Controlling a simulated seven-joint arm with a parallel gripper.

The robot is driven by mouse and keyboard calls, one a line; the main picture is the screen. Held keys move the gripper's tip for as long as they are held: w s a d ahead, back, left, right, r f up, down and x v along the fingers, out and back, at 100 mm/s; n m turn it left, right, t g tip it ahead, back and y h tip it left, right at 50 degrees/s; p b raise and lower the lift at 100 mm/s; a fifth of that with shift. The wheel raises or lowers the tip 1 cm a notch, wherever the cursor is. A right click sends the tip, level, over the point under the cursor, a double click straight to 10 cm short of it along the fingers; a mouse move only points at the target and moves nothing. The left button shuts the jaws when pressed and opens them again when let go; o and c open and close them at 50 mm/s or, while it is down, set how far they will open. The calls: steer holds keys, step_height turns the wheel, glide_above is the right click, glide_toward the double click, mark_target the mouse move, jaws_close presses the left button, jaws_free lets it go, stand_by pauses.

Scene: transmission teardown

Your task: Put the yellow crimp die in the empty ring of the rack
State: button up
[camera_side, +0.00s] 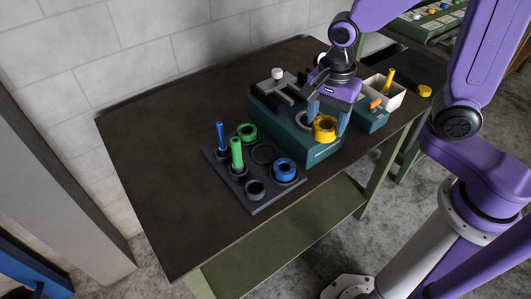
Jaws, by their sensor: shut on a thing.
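The yellow crimp die (325,135) is a thick ring between the fingers of my gripper (327,122). My gripper points down and is shut on it. The die is over or at the front right of the teal machine; I cannot tell whether it touches the machine. The dark rack (227,176) lies to the left on the table. A green die (246,131) and a blue die (285,169) sit in two of its places. The dark empty ring (263,154) is between them.
The teal machine (300,142) stands right beside the rack. A blue rod (220,136) and a green rod (237,152) stand upright in the rack. A white bin (390,98) with a yellow-handled tool is at the right. The table's left side (150,150) is clear.

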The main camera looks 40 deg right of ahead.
steer(key=shift+w+a+f, duration=0.25)
steer(key=shift+a+f, duration=0.15)
steer(key=shift+a, duration=0.05)
steer(key=shift+w+a+f, duration=0.2)
steer(key=shift+a+f, duration=0.15)
steer(key=shift+a, duration=0.1)
steer(key=w+a+f, duration=0.1)
steer(key=w+f, duration=0.2)
steer(key=w, duration=0.1)
steer(key=w+a+f, duration=0.2)
steer(key=w+f, duration=0.1)
steer(key=w, duration=0.1)
steer(key=w+a+f, duration=0.1)
steer(key=w+f, duration=0.2)
steer(key=w, duration=0.1)
steer(key=shift+a+f, duration=0.15)
steer(key=shift+a, duration=0.25)
steer(key=shift+w+a+f, duration=0.1)
steer(key=shift+w+f, duration=0.1)
steer(key=shift+f, duration=1.5)
steer(key=shift+f, duration=0.15)
steer(key=o, duration=1.4)
steer(key=shift+o, duration=0.2)
